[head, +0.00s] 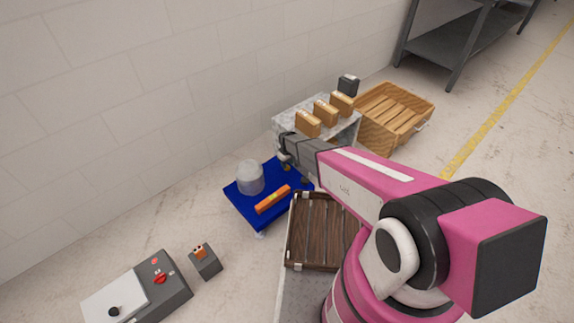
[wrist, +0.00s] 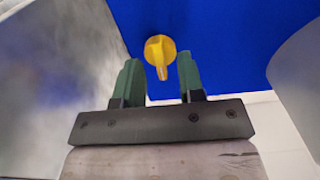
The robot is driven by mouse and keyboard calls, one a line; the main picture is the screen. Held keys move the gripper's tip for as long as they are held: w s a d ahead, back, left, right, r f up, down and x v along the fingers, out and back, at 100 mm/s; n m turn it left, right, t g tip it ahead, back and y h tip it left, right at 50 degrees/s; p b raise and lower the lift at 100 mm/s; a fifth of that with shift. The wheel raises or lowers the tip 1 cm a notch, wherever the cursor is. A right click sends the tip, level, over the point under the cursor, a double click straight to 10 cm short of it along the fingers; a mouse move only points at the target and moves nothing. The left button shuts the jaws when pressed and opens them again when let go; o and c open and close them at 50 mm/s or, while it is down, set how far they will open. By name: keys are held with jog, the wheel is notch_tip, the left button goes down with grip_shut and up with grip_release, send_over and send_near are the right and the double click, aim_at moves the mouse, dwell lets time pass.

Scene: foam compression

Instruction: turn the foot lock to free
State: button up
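The blue cart (head: 240,208) stands on the floor left of my arm in the head view. A yellow knob with a narrow lever, seemingly the foot lock (wrist: 159,51), sits on the blue surface (wrist: 215,35) in the wrist view. Its lever points down in the picture. My gripper (wrist: 158,62) is open, with its two green fingers apart on either side of the lever. Nothing is held. I cannot tell how far the fingertips are from the knob.
A clear cylinder (head: 250,177) and an orange bar (head: 272,199) are on the cart. A grey table (head: 284,120) with several tan blocks stands behind. A wooden crate (head: 425,104), a dark slatted tray (head: 312,230) and a control box (head: 172,290) are nearby.

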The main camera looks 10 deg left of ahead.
notch_tip(320, 180, up, 10)
dwell(0.4)
jog(key=shift+d, duration=0.1)
